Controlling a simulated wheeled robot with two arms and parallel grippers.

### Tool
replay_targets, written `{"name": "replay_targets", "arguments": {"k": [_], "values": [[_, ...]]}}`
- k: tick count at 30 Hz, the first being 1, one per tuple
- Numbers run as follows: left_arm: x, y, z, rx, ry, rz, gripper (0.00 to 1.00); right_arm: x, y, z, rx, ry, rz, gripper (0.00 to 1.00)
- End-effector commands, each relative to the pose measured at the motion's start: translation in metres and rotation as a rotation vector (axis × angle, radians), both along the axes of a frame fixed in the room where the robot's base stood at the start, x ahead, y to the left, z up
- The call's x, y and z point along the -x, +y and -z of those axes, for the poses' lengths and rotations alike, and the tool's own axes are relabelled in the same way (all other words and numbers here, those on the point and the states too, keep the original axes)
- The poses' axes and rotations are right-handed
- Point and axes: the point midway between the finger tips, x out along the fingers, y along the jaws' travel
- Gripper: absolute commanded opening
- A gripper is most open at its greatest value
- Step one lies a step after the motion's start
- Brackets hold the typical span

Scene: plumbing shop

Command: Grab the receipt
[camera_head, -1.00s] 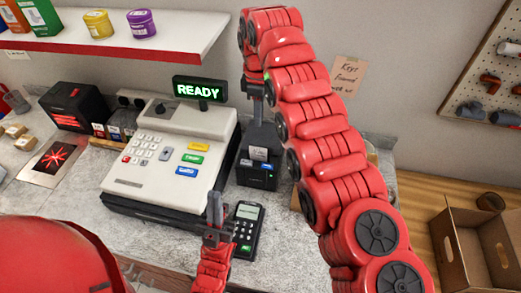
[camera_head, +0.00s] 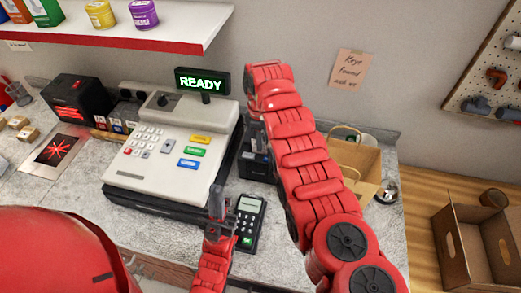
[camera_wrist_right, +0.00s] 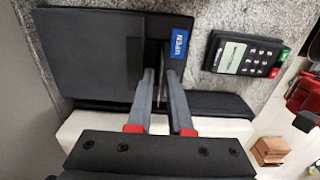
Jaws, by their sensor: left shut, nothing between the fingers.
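The dark receipt printer (camera_head: 258,165) stands right of the cash register, partly hidden behind my right arm; its black top shows in the right wrist view (camera_wrist_right: 90,50). A thin pale upright edge (camera_wrist_right: 161,82) between my right fingers may be the receipt seen edge-on, but I cannot tell surely. My right gripper (camera_wrist_right: 160,74) points down at the printer, its two grey fingers apart on either side of that edge, with no clear contact. My left gripper (camera_head: 216,198) is shut and empty in front of the register.
The cash register (camera_head: 178,150) with its READY display (camera_head: 202,81) is close on the left. A card reader (camera_head: 246,222) lies beside my left gripper. A paper bag (camera_head: 357,165) stands behind my right arm. A cardboard box (camera_head: 475,245) is at the right.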

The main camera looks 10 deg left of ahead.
Motion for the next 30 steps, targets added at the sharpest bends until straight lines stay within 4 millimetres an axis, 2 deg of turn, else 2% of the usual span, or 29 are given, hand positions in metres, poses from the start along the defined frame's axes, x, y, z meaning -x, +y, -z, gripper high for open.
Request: {"name": "replay_targets", "arguments": {"k": [1, 5, 10, 13, 14, 30], "values": [[0.0001, 0.0000, 0.0082, 0.000, 0.000, 0.000, 0.00, 0.0008, 0.0007, 0.0130, 0.001, 0.001, -0.002, 0.18], [0.0001, 0.0000, 0.0105, 0.000, 0.000, 0.000, 0.00, 0.0009, -0.0001, 0.0225, 0.001, 0.002, -0.001, 0.18], [0.0000, 0.0000, 0.0092, 0.000, 0.000, 0.000, 0.00, 0.0003, 0.0000, 0.0210, 0.000, 0.000, -0.001, 0.18], [0.0000, -0.0001, 0.0091, 0.000, 0.000, 0.000, 0.00, 0.0003, 0.0000, 0.0210, 0.000, 0.000, -0.001, 0.02], [0.0001, -0.0001, 0.0091, 0.000, 0.000, 0.000, 0.00, 0.0003, -0.0001, 0.0210, 0.000, 0.000, -0.001, 0.00], [0.0001, 0.0000, 0.0072, 0.000, 0.000, 0.000, 0.00, -0.0001, 0.0000, 0.0174, 0.000, -0.001, -0.001, 0.00]]}}
